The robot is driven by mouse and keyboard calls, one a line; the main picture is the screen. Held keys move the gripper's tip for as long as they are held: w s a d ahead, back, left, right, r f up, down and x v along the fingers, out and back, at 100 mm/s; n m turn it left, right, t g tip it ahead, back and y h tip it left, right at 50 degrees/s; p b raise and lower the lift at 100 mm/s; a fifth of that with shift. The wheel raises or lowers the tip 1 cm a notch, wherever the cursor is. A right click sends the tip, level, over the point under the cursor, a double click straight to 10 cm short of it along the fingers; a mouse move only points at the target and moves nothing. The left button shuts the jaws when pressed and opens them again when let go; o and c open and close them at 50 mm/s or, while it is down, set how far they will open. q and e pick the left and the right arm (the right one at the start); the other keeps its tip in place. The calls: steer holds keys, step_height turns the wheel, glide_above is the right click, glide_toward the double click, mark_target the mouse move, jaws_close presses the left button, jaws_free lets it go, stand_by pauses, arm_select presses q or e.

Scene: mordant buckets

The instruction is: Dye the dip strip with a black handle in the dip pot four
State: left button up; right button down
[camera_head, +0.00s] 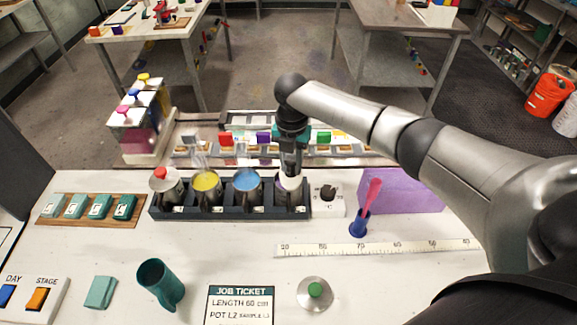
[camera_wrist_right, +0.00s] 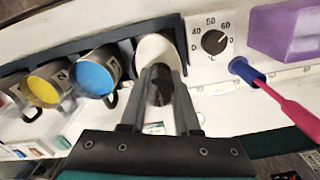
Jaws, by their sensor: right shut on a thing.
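A dark rack (camera_head: 230,212) holds a row of dip pots: one with a red knob, a yellow pot (camera_head: 207,187), a blue pot (camera_head: 247,185) and a pale fourth pot (camera_head: 290,183) at the right end. My right gripper (camera_wrist_right: 160,88) points down at the fourth pot, fingers at its mouth. It is shut on a dark piece that looks like the black handle (camera_wrist_right: 160,92). The strip below the handle is hidden by the fingers and the pot. The white rim of the fourth pot (camera_wrist_right: 152,46) shows in the wrist view. My left gripper is out of view.
A dial box (camera_head: 328,195), a blue holder (camera_head: 358,223) with a pink stick and a purple block (camera_head: 402,190) stand right of the rack.

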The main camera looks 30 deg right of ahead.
steer(key=shift+a+f, duration=0.1)
steer(key=shift+w+a+f, duration=0.15)
steer(key=shift+w+a, duration=0.1)
steer(key=shift+a, duration=0.25)
stand_by(0.4)
step_height(320, 180, up, 3)
steer(key=p, duration=0.2)
steer(key=shift+d+p, duration=0.15)
steer(key=shift+p, duration=0.2)
steer(key=shift+r+p, duration=0.65)
steer(key=shift+r, duration=0.55)
steer(key=shift+s+d+r, duration=0.1)
steer(key=shift+r, duration=0.2)
steer(key=shift+d+r, duration=0.1)
steer(key=shift+r, duration=1.15)
steer(key=shift+f, duration=0.1)
